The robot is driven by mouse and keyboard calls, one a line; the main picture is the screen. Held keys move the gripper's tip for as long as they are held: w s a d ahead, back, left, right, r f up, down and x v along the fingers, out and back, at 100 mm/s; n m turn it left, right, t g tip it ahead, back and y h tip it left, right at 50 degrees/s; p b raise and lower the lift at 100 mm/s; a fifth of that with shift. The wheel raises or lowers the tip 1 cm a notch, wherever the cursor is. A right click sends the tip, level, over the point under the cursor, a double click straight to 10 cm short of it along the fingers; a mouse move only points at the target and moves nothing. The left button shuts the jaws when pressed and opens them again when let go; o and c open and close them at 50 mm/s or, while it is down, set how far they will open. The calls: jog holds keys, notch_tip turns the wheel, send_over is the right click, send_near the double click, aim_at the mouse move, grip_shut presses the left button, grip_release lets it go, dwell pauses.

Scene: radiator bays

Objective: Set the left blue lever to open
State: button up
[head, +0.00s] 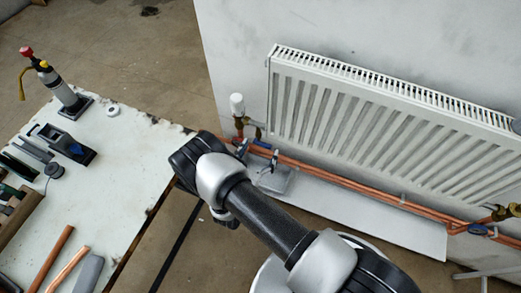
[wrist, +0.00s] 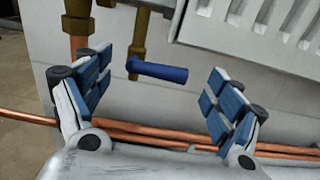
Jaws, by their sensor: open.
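The left blue lever (wrist: 160,71) sits on a brass valve (wrist: 140,36) below the left end of the radiator. In the wrist view it points right, roughly crosswise to the upright valve body. In the head view the lever (head: 262,144) is small, close to my gripper (head: 260,155). My gripper (wrist: 158,86) is open and empty, one finger on each side of the lever in the wrist picture. The lever appears beyond the fingertips; I see no contact.
Copper pipes (head: 345,180) run along the wall under the radiator (head: 375,120). A second blue lever (head: 478,230) is at the right end. A white thermostatic head (head: 237,104) stands left of the radiator. A workbench (head: 120,170) with tools stands at left.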

jog(key=shift+w+d, duration=0.15)
jog(key=shift+w, duration=0.2)
jog(key=shift+c, duration=0.3)
jog(key=c, duration=1.5)
